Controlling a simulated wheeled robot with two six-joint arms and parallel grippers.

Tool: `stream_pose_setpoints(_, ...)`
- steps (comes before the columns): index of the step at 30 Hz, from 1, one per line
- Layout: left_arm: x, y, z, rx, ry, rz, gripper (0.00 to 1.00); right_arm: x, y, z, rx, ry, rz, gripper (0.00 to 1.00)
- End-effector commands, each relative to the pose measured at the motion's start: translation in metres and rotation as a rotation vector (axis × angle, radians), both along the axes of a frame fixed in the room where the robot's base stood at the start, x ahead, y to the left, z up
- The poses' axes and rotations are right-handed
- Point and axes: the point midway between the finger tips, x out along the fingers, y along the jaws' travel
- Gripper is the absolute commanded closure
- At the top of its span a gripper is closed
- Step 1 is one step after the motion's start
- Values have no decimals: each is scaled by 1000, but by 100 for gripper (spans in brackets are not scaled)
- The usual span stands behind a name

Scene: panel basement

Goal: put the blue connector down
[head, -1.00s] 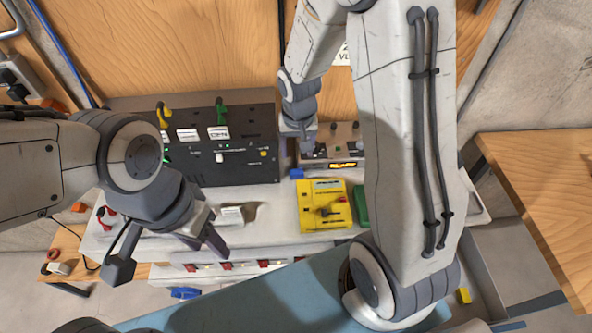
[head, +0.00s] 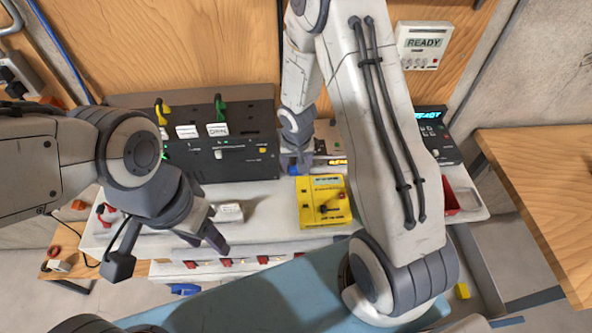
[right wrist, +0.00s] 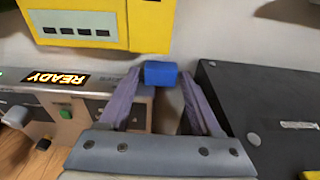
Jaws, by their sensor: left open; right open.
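The blue connector (head: 293,170) is a small block on the pale bench, between the black panel and the yellow meter. In the right wrist view the blue connector (right wrist: 160,73) lies between the fingertips of my right gripper (right wrist: 160,84). The jaws are open around it; I cannot tell whether a finger touches it. In the head view my right gripper (head: 295,165) is partly hidden by my own wrist. My left gripper (head: 203,240) is open and empty over the bench's front edge, apart from the connector.
The black panel (head: 232,165) stands left of the connector, with yellow and green plugs on top. The yellow meter (head: 309,212) is just right of it. A small grey device (right wrist: 95,100) with a READY display is close beside my right fingers. A red tray (head: 451,197) lies further right.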

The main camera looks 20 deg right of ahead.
Motion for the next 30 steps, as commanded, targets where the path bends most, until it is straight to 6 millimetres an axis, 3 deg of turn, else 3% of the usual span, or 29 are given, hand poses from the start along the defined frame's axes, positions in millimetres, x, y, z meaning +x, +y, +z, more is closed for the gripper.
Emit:
stream_pose_setpoints(1, 0, 0, 0, 0, 0, 0, 50, 0, 0, 0, 0, 0, 0, 35)
stream_pose_setpoints(2, 0, 0, 0, 0, 0, 0, 50, 0, 0, 0, 0, 0, 0, 43)
stream_pose_setpoints(6, 0, 0, 0, 0, 0, 0, 50, 0, 0, 0, 0, 0, 0, 96)
stream_pose_setpoints(7, 0, 0, 0, 0, 0, 0, 50, 0, 0, 0, 0, 0, 0, 100)
stream_pose_setpoints(17, 0, 0, 3, 0, 0, 0, 50, 0, 1, 4, 0, 0, 2, 100)
stream_pose_setpoints(30, 0, 0, 37, 0, -1, -6, 50, 0, 5, 45, 1, 0, 5, 100)
